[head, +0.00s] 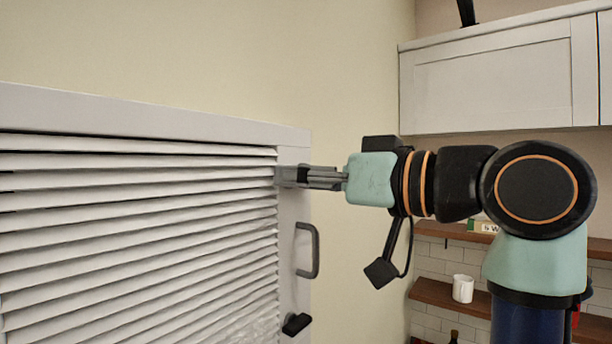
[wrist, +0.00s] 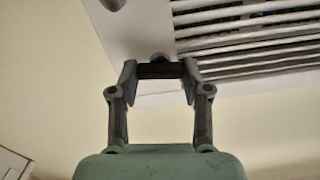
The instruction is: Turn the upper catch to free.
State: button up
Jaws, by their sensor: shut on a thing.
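The upper catch (wrist: 160,71) is a dark bar on the pale frame of a louvred door (head: 294,215). In the wrist view it spans the gap between my fingertips, with a small round grey part (wrist: 159,58) just beyond it. My gripper (head: 281,176) is at the upper right stile of the door, and it also shows in the wrist view (wrist: 160,77), its two fingers closed on the ends of the catch. In the head view the fingers hide the catch, and its exact turn angle cannot be told.
Below my gripper are a grey pull handle (head: 308,250) and a dark lower catch (head: 296,324) on the same stile. At right are a white wall cabinet (head: 490,80) and wooden shelves (head: 440,296) with a white mug (head: 462,288). Bare wall lies behind.

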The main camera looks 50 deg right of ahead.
jog(key=shift+d+f+m+p, duration=0.1)
jog(key=shift+m+p, duration=1)
jog(key=shift+m, duration=2.95)
jog(key=shift+d+f+m+p, duration=0.1)
jog(key=shift+m+p, duration=1)
jog(key=shift+m, duration=2.95)
jog(key=o, duration=1.2)
jog(key=shift+c, duration=0.2)
jog(key=s+d, duration=0.1)
jog(key=s, duration=1.1)
jog(key=shift+d, duration=0.15)
